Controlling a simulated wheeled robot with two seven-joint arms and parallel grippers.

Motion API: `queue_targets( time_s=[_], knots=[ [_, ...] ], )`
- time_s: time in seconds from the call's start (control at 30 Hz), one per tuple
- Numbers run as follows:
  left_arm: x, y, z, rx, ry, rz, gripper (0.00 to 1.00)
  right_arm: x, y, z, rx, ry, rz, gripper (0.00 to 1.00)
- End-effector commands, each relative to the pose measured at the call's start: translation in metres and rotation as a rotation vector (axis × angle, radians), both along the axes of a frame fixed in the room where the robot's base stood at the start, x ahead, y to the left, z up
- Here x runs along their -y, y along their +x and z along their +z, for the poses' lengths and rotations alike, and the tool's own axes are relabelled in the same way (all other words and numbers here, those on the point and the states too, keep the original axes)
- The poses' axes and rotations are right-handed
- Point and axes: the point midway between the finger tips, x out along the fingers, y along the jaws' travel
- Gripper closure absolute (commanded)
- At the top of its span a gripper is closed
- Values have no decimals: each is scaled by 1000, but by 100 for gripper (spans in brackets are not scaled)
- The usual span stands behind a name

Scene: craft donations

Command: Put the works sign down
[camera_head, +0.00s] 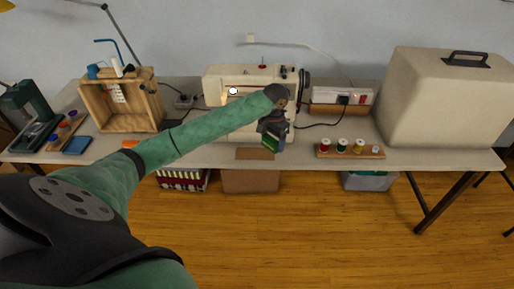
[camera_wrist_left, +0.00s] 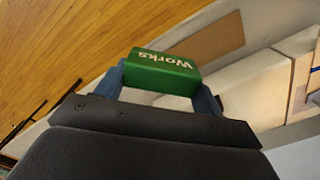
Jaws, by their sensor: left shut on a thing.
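The works sign (camera_wrist_left: 160,73) is a small green block with white lettering "Works". In the left wrist view it sits between the two blue fingers of my left gripper (camera_wrist_left: 165,88), which is shut on it. In the head view my left gripper (camera_head: 271,140) is in front of the sewing machine (camera_head: 220,83), near the table's front edge. The sign shows there as a green patch (camera_head: 270,142), partly hidden by the gripper. Whether it touches the table cannot be told. My right gripper is not in view.
The table (camera_head: 205,155) has a flat brown piece (camera_head: 255,154) at its front edge beside the gripper. A rack of thread spools (camera_head: 350,153) and a large beige case (camera_head: 440,105) stand to the right. A wooden crate (camera_head: 150,122) stands left. The table front between crate and gripper is partly behind my arm.

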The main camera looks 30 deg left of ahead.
Motion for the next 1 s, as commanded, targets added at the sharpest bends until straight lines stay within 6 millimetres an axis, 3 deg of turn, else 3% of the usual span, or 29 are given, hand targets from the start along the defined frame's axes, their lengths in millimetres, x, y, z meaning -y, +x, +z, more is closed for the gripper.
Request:
queue_targets(
  time_s=[0.2, 0.43, 0.67, 1.0],
  knots=[
    [-41, 8, -22, -2, 1, 3, 55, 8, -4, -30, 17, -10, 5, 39],
    [-73, 16, -43, -1, 1, 2, 55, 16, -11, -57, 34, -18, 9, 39],
    [-80, 18, -53, 0, 0, 0, 55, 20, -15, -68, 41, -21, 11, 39],
    [-80, 17, -86, -1, 0, 1, 55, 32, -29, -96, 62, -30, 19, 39]
  ],
)
